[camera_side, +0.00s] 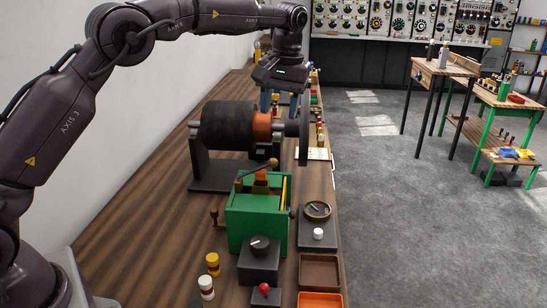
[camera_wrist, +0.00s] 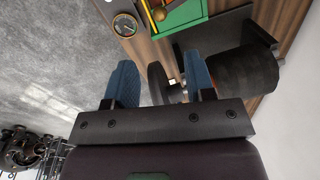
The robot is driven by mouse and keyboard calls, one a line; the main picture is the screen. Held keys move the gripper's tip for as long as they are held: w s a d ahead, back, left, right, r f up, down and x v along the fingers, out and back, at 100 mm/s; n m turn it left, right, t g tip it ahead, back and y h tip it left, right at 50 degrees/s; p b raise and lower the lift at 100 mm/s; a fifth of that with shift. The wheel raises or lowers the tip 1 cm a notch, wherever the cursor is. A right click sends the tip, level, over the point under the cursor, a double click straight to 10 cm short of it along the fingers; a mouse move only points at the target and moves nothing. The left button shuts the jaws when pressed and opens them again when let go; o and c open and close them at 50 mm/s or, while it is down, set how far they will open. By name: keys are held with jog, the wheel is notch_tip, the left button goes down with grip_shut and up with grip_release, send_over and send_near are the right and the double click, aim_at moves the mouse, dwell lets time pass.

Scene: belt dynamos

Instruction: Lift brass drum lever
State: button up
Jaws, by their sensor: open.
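A lever with a brass ball end (camera_side: 271,163) sits at the top of the green box (camera_side: 253,225), in front of the black drum (camera_side: 228,125). In the wrist view the brass ball (camera_wrist: 159,14) shows at the top edge, beside the green box (camera_wrist: 185,16). My gripper (camera_side: 279,102) hangs above and behind the drum's right end. In the wrist view its two blue fingers (camera_wrist: 161,82) are apart, and the lever is beyond them, not between them. I cannot tell how the lever is mounted.
A dark disc (camera_side: 304,130) stands upright at the drum's right end, close to my gripper. A gauge (camera_side: 318,210), a black knob box (camera_side: 259,262), yellow and white cylinders (camera_side: 212,264) and trays (camera_side: 319,271) crowd the near bench. The bench's left side is clear.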

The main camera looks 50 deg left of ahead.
aim_at(274, 159)
jog(key=f, duration=0.8)
jog(key=a+f, duration=0.1)
jog(key=f, duration=0.3)
jog(key=shift+s+f, duration=0.2)
jog(key=shift+s, duration=0.15)
grip_shut()
